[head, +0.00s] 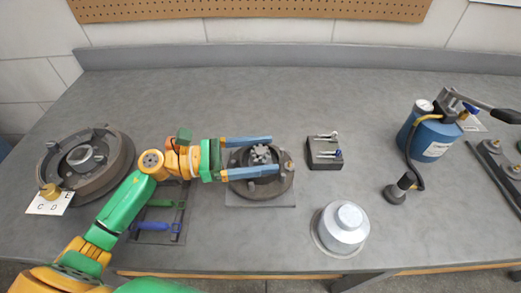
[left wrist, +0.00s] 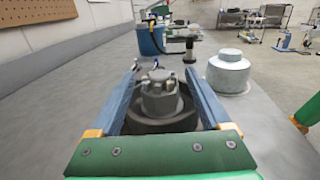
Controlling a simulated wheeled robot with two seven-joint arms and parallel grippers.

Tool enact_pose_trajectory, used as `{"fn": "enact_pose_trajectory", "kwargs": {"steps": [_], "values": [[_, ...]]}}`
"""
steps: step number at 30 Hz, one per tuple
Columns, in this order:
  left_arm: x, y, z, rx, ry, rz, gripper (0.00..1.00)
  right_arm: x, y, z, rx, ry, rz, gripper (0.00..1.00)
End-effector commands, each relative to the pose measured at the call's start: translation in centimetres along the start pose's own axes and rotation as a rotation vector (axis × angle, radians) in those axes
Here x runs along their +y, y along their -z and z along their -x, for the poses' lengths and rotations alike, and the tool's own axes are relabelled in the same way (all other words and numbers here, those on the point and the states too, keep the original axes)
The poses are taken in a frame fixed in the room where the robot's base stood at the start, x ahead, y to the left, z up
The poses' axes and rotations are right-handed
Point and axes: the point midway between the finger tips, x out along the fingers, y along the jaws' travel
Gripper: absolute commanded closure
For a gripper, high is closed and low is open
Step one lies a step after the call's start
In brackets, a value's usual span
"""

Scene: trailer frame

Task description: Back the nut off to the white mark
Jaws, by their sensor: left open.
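The castle nut (head: 261,154) sits at the centre of a dark round hub (head: 287,180) on a grey plate in the middle of the bench. In the left wrist view the slotted nut (left wrist: 160,97) stands between my fingers. My left gripper (head: 272,155) is open, its two blue fingers lying on either side of the nut, with a gap to it. The fingers also show in the left wrist view (left wrist: 166,75). I cannot make out a white mark in either view. My right gripper is not in view.
A drum (head: 112,188) with a lettered card stands at the left. A dark block (head: 324,154) with small pins and a silver cap (head: 343,224) lie right of the hub. A blue canister (head: 430,137) stands farther right. The bench behind the hub is clear.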

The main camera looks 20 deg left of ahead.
Motion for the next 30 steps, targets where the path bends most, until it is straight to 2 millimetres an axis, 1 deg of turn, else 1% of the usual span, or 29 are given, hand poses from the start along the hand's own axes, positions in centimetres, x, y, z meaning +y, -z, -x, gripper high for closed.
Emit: {"fn": "enact_pose_trajectory", "kwargs": {"steps": [1, 2, 3, 5, 6, 8, 9, 10, 11, 14, 16, 21, 24, 30], "values": [[0.0, 0.1, 0.0, 0.0, 0.0, 0.0, 0.19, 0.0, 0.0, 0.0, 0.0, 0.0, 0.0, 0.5], [0.0, 0.1, 0.0, 0.0, 0.0, 0.0, 0.22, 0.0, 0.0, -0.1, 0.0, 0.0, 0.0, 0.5], [0.0, 0.1, 0.0, 0.0, 0.0, 0.0, 0.33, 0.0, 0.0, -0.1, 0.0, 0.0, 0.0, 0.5], [0.0, 0.1, 0.0, 0.0, 0.0, 0.001, 0.49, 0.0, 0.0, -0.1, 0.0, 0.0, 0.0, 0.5], [0.0, 0.1, 0.0, 0.0, 0.0, 0.001, 0.6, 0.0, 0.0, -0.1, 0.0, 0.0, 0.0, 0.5], [0.0, 0.1, 0.0, 0.0, 0.0, 0.001, 0.76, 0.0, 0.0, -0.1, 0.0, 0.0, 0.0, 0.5], [0.0, 0.1, 0.1, 0.0, 0.0, 0.001, 0.87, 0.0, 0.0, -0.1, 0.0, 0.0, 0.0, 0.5], [0.0, 0.1, 0.1, 0.0, 0.0, 0.001, 0.95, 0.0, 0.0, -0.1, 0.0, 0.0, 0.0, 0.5], [0.0, 0.0, 0.1, 0.0, 0.0, 0.001, 1.0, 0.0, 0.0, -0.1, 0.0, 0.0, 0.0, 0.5], [-0.1, 0.0, 0.0, 0.001, -0.014, 0.002, 1.0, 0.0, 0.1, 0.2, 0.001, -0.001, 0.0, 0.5], [-0.1, -0.1, 0.0, 0.002, -0.062, 0.006, 1.0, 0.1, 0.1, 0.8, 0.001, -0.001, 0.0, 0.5], [-0.2, -0.5, 0.0, 0.001, -0.257, 0.01, 1.0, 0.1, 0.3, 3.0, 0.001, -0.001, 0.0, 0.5], [-0.1, -0.4, 0.0, 0.0, -0.344, 0.007, 1.0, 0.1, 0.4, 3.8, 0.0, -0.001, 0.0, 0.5], [0.0, 0.1, 0.1, 0.0, -0.386, 0.001, 1.0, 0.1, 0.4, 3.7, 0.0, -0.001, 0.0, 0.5]]}}
